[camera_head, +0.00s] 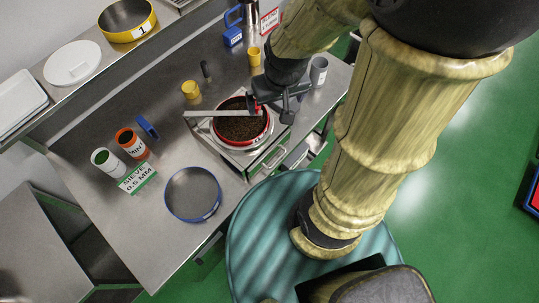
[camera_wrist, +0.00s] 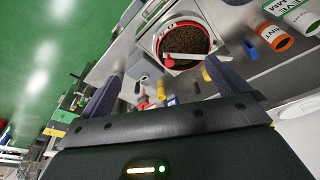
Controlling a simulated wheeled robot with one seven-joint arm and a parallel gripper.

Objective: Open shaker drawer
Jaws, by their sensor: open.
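The shaker (camera_head: 222,140) is a pale metal box on the steel bench in the head view. A red-rimmed sieve (camera_head: 268,127) full of dark leaves sits on top, with a pale bar across it. A front panel with a light handle (camera_head: 273,160) shows below the sieve; whether the drawer is fully shut is hard to tell. My gripper (camera_head: 268,108) is open above the sieve's right side and appears empty. In the wrist view, its fingers (camera_wrist: 163,80) are spread wide, and the red sieve (camera_wrist: 158,42) lies beyond them. I see no handle clearly there.
A blue-rimmed sieve (camera_head: 220,204) lies at the bench front. An orange mint can (camera_head: 131,143), a green-white can (camera_head: 108,163) and a sieve sign (camera_head: 136,179) stand left. Yellow cups (camera_head: 190,89) and a grey cup (camera_head: 319,71) stand near the shaker. The bench's front left is clear.

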